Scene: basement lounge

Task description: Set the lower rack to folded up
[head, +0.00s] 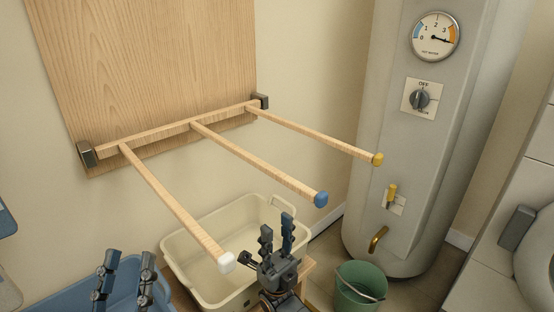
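The lower rack (168,193) is a wooden frame hinged on dark brackets at the foot of a wooden wall board (145,70). Its three rods stick out from the wall, ending in white, blue and yellow tips. My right gripper (276,222) is open and empty, fingers pointing up, just right of the white tip (226,262) in the picture. I cannot tell whether they touch. My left gripper (128,262) is open and empty at the bottom left, left of the rods.
A cream basin (176,243) stands below the rods, with a blue tub (62,300) at the lower left. A grey boiler (405,150) with a gauge, dial and tap stands at the right. A green bucket (352,290) is on the floor before it. A white appliance (490,270) fills the right edge.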

